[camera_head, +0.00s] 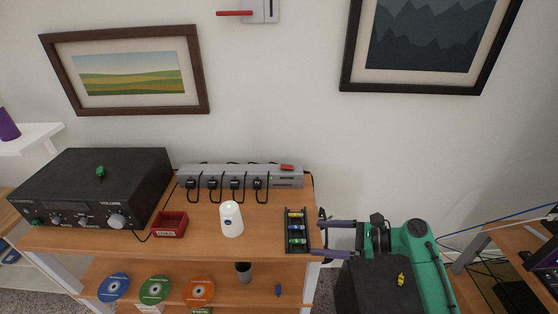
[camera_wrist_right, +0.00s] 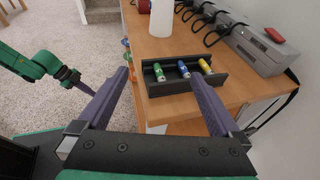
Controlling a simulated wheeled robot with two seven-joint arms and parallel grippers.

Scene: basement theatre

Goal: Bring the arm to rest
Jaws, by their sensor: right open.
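My right arm (camera_head: 426,262) comes in at the lower right, green and black. Its gripper (camera_head: 317,237) has two purple fingers spread apart with nothing between them. The fingertips are at the right end of the wooden desk, close to a black tray (camera_head: 287,240). In the right wrist view the open gripper (camera_wrist_right: 159,76) faces the tray (camera_wrist_right: 186,87), which holds a green, a blue and a yellow battery. My left arm (camera_wrist_right: 38,65) shows at the left of the wrist view; its jaws are too small to read.
On the desk (camera_head: 262,236) stand a black amplifier (camera_head: 100,180), a red box (camera_head: 170,224), a white cylinder (camera_head: 231,219) and a grey power strip (camera_head: 240,178) with plugs. Coloured discs lie on the shelf below. Another desk (camera_head: 520,245) stands at the right.

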